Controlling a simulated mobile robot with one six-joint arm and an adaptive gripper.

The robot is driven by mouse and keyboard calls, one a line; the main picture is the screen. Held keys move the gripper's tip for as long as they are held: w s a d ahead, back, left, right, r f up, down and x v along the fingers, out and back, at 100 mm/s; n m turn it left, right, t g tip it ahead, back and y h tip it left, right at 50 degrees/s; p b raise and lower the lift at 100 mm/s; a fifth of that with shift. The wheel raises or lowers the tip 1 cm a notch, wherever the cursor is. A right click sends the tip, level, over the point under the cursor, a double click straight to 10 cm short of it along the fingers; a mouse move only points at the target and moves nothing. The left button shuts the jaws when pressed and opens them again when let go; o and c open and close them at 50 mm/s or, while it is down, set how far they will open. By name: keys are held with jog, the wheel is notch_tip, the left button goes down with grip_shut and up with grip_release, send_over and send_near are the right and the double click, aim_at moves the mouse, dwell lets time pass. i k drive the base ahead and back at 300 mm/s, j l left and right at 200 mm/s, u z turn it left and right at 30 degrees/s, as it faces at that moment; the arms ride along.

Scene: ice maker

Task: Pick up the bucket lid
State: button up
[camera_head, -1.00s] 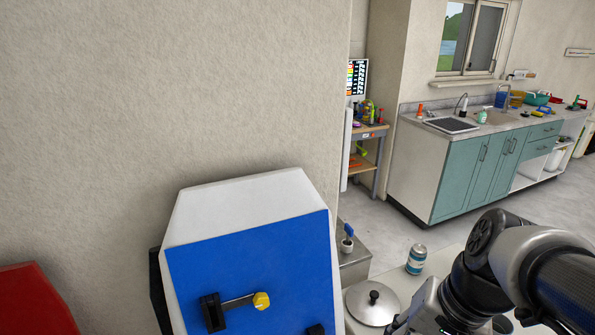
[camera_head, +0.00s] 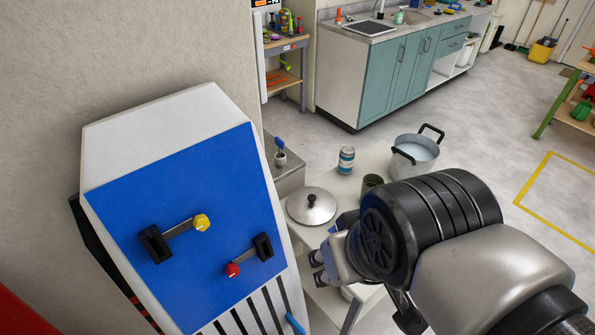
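A round grey metal lid (camera_head: 311,206) with a dark knob on top lies flat on the pale table (camera_head: 376,160), near its left side. I take it to be the bucket lid. A grey metal pot (camera_head: 416,152) with two black handles and an open top stands at the table's far right. My gripper (camera_head: 318,268) is just below the lid in the picture, to the left of my large dark wrist. Its two small dark fingertips show apart with nothing seen between them, so it looks open. The rest of the gripper is hidden by my wrist.
A white and blue machine (camera_head: 190,200) with a yellow and a red lever stands close on the left. A can (camera_head: 346,160) and a dark green cup (camera_head: 371,184) stand on the table between lid and pot. Open floor lies to the right.

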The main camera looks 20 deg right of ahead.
aim_at(311, 206)
jog(key=k+z, duration=0.1)
jog(key=z, duration=1.15)
jog(key=i+l+u, duration=0.35)
jog(key=i+l, duration=0.15)
jog(key=i+l+u, duration=0.3)
jog(key=i+l, duration=0.35)
